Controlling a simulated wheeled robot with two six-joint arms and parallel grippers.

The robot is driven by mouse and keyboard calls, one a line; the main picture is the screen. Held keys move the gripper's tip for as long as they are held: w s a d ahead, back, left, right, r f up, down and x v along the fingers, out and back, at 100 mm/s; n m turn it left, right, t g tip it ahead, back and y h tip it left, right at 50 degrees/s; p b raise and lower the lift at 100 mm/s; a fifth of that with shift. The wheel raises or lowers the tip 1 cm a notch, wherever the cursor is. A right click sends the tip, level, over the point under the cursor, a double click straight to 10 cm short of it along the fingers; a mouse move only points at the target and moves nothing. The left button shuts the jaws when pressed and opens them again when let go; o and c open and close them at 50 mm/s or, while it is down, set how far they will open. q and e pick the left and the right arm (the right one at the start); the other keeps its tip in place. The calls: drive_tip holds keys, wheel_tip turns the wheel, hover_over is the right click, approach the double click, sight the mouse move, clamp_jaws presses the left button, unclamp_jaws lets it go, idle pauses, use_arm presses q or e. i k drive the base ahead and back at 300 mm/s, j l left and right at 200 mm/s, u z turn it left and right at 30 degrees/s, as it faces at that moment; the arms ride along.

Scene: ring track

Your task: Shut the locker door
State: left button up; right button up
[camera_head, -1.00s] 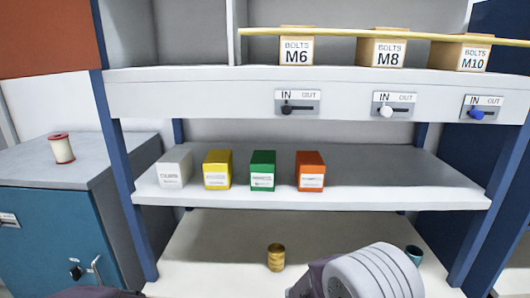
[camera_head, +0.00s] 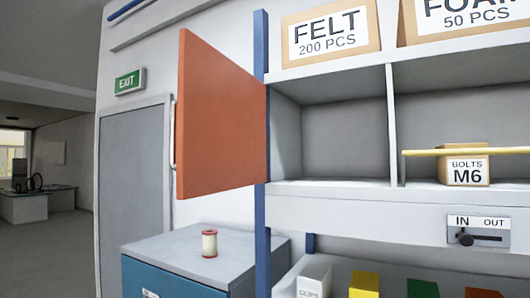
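The orange-red locker door (camera_head: 217,120) stands swung open at the left side of the shelf unit, hinged near the blue upright post (camera_head: 262,150). A light handle (camera_head: 172,135) shows at its far left edge. The open locker compartment (camera_head: 345,135) beside the post is grey and looks empty. Neither of my grippers is in view.
A teal cabinet (camera_head: 160,280) with a grey top stands below the door, with a thread spool (camera_head: 209,243) on it. A yellow bar (camera_head: 465,152) crosses in front of the M6 bolts box (camera_head: 463,170). Felt box (camera_head: 330,33) sits on top. Open floor (camera_head: 50,255) lies far left.

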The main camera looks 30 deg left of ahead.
sight(218, 141)
drive_tip(key=j+z, duration=0.15)
drive_tip(key=j, duration=0.55)
drive_tip(key=k+j+z, duration=0.15)
drive_tip(key=j, duration=0.55)
drive_tip(key=j+z, duration=0.2)
drive_tip(key=j, duration=0.55)
